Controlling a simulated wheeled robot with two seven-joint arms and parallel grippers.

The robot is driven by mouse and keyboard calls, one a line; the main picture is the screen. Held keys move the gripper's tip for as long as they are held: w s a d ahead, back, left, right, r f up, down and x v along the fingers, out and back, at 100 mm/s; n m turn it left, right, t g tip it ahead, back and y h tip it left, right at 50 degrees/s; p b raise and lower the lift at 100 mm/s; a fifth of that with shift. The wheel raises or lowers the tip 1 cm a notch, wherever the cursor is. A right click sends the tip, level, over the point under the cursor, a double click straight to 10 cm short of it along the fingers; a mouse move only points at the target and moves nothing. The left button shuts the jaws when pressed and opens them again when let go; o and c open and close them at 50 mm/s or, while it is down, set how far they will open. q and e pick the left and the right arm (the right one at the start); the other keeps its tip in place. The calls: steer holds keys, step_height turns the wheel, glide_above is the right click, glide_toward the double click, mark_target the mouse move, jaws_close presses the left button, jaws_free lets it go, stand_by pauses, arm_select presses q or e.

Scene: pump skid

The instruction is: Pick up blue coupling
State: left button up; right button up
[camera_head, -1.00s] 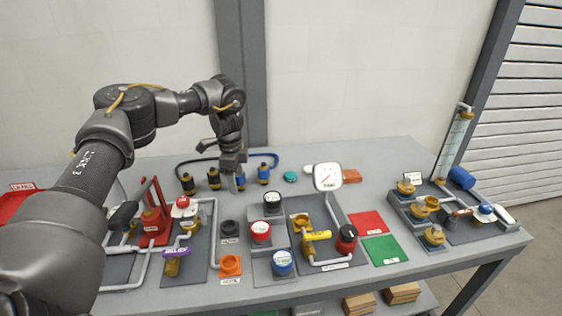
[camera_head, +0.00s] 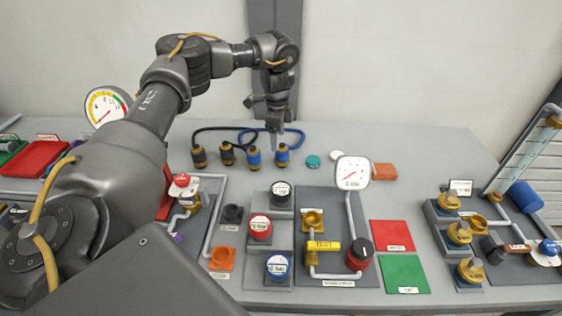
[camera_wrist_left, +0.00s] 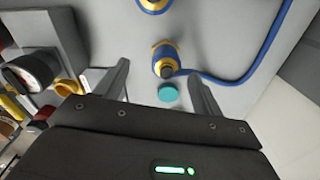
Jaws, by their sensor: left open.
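Two blue couplings with brass-coloured bands stand upright on the grey table in the head view, a right one (camera_head: 282,156) and a left one (camera_head: 253,158). A blue hose (camera_head: 290,134) loops behind them. My left gripper (camera_head: 277,140) is open and empty, pointing down at the right blue coupling. In the left wrist view, that coupling (camera_wrist_left: 165,58) shows between the two spread fingers, with the blue hose (camera_wrist_left: 245,72) running from it. The other blue coupling (camera_wrist_left: 152,5) is cut by the top edge. I cannot tell the gripper's exact height. My right gripper is not in view.
A teal cap (camera_head: 313,161) lies close on the right. A white gauge (camera_head: 352,172) rises farther right. Capped blocks and pipework fill the front. The table's back right is fairly clear.

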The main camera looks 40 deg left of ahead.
mark_target(282, 150)
arm_select(q)
steer(key=shift+w+d+f, duration=0.1)
steer(key=shift+w+f, duration=1)
steer(key=shift+f, duration=0.1)
steer(key=shift+s, duration=0.35)
steer(key=f+p, duration=0.1)
steer(key=f, duration=0.1)
steer(key=f+p, duration=0.1)
steer(key=f, duration=0.1)
steer(key=shift+w+d+f, duration=0.1)
steer(key=shift+w+f, duration=0.1)
steer(key=shift+f, duration=0.2)
steer(key=shift+s+r, duration=0.15)
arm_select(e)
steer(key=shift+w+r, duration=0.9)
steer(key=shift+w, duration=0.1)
arm_select(q)
steer(key=c, duration=1.2)
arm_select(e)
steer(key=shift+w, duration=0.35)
